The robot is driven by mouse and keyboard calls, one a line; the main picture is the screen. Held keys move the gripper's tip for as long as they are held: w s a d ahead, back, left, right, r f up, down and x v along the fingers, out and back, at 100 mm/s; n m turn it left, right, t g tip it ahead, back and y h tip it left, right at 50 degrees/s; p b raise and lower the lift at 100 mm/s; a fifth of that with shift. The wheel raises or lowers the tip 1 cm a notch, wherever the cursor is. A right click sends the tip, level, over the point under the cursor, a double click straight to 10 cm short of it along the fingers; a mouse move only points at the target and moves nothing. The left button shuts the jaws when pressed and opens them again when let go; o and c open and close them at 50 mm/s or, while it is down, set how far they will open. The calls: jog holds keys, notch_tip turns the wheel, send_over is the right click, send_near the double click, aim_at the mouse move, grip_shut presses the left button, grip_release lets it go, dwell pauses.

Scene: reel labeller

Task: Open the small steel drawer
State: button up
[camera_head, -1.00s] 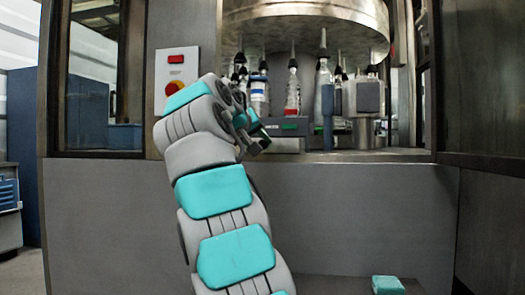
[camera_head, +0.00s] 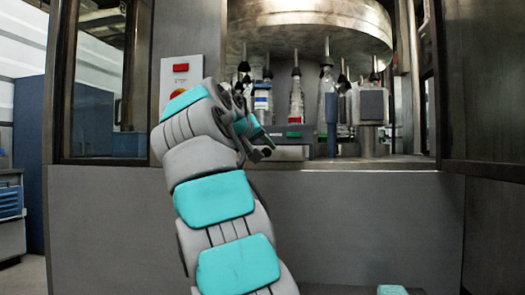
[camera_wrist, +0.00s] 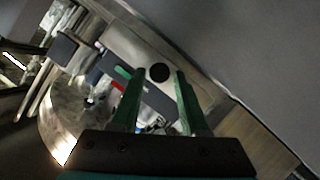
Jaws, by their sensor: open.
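What looks like the small steel drawer (camera_wrist: 140,50) is a pale metal front with a round black knob (camera_wrist: 160,72) in the wrist view. In the head view, a pale front (camera_head: 290,153) shows low in the machine opening, just right of my gripper (camera_head: 258,141), which partly covers that area. In the wrist view my gripper (camera_wrist: 157,100) is open, with its two green fingers apart. The knob appears between and just beyond the fingertips, with nothing held. The exact gap to the knob is not clear. I see no sign that the drawer is pulled out.
A dark unit with a green patch (camera_head: 293,134) sits above the pale front. Several bottles (camera_head: 297,100) stand behind, under a large steel drum (camera_head: 310,25). A red-marked control panel (camera_head: 181,68) is left, partly behind my arm. A teal block (camera_head: 392,290) lies low right.

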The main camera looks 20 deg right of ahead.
jog(key=v, duration=0.7)
jog(key=shift+p, duration=0.3)
jog(key=s+d+f+n+g+y+p, duration=0.15)
jog(key=s+f, duration=0.25)
jog(key=f, duration=0.4)
jog(key=s+f+g+y+p, duration=0.2)
jog(key=s+f, duration=0.2)
jog(key=f, duration=0.4)
jog(key=s+f+g+y+p, duration=0.2)
jog(key=s+f, duration=0.2)
jog(key=f, duration=0.4)
jog(key=s+a+f+g+y+p, duration=0.1)
jog(key=s+a+f+g, duration=0.1)
jog(key=s+f, duration=0.5)
jog(key=s+a+f+g+y+p, duration=0.1)
jog(key=s+a+f, duration=0.4)
jog(key=s, duration=0.6)
jog(key=s+a+f+g+y+p, duration=0.1)
jog(key=s+a+f+g+y, duration=0.2)
jog(key=s+f, duration=0.6)
jog(key=shift+a+f+n, duration=0.25)
jog(key=shift+f+n, duration=0.1)
jog(key=shift+f, duration=0.2)
